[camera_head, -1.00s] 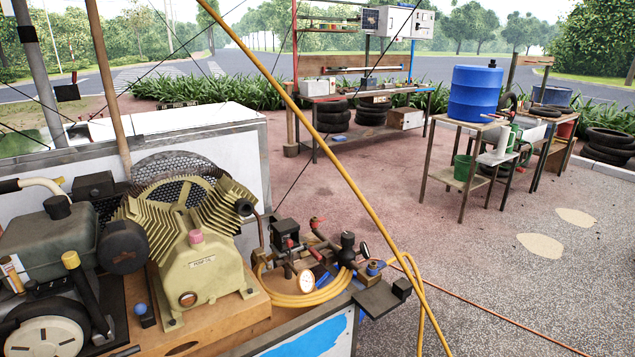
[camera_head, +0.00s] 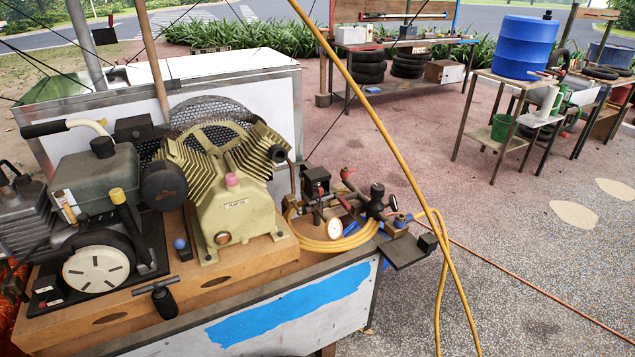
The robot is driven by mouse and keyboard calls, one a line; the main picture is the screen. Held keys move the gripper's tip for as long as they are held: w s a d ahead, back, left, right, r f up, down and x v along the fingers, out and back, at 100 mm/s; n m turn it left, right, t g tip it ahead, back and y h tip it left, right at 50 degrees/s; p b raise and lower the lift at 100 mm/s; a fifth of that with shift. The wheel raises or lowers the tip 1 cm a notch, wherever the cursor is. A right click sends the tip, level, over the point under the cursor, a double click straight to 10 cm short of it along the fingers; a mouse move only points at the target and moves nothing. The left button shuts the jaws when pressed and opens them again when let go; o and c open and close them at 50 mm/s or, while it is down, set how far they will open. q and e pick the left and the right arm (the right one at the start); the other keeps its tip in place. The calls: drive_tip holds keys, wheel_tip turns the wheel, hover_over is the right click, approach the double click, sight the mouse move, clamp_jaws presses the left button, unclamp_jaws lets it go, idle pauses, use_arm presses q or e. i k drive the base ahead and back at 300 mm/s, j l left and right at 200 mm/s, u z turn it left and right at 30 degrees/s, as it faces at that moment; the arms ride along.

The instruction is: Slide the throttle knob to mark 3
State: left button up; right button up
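A compressor cart (camera_head: 345,300) stands close in front of me, with a small engine (camera_head: 95,178) at the left and a ribbed yellow-green pump (camera_head: 235,205) beside it. A small blue ball knob (camera_head: 180,243) stands on a dark base between engine and pump; it looks like the throttle knob, but I cannot be sure. I cannot make out any numbered marks near it. A black stick with a yellow cap (camera_head: 117,196) rises at the engine's front. Neither of my grippers shows in this view.
A black T-handle (camera_head: 160,292) is at the cart's front edge. A gauge (camera_head: 334,229), valves and a coiled yellow hose (camera_head: 320,245) sit at the right end. A yellow line (camera_head: 385,130) crosses the view. The paved ground to the right is largely clear.

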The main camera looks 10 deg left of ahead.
sight(83, 217)
drive_tip(key=u, duration=1.55)
